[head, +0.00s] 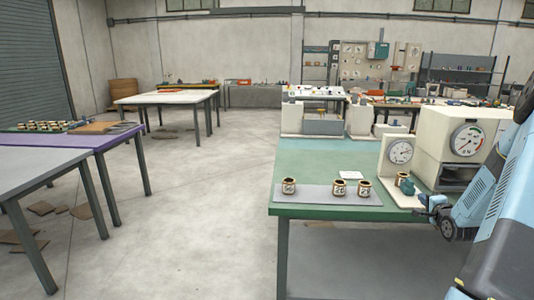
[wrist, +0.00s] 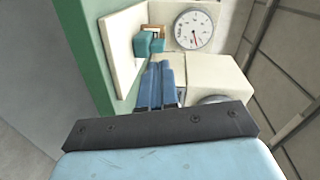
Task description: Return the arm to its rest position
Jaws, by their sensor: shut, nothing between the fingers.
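My gripper (head: 428,205) is at the right of the head view, at the end of my blue arm, over the front right of the green table (head: 300,211). In the wrist view its blue fingers (wrist: 164,86) are together with nothing between them. A teal part (head: 406,186) of the cream machine (head: 455,140) is just beyond the fingertips; it also shows in the wrist view (wrist: 150,43). I cannot tell whether the fingers touch it. A round dial (wrist: 194,29) is above and right of the fingertips.
Several small labelled jars (head: 289,186) stand on a grey mat (head: 320,195) on the green table, left of my gripper. A white card (head: 351,175) lies behind them. A purple-edged table (head: 85,140) stands at the left. The concrete floor (head: 190,220) between the tables is clear.

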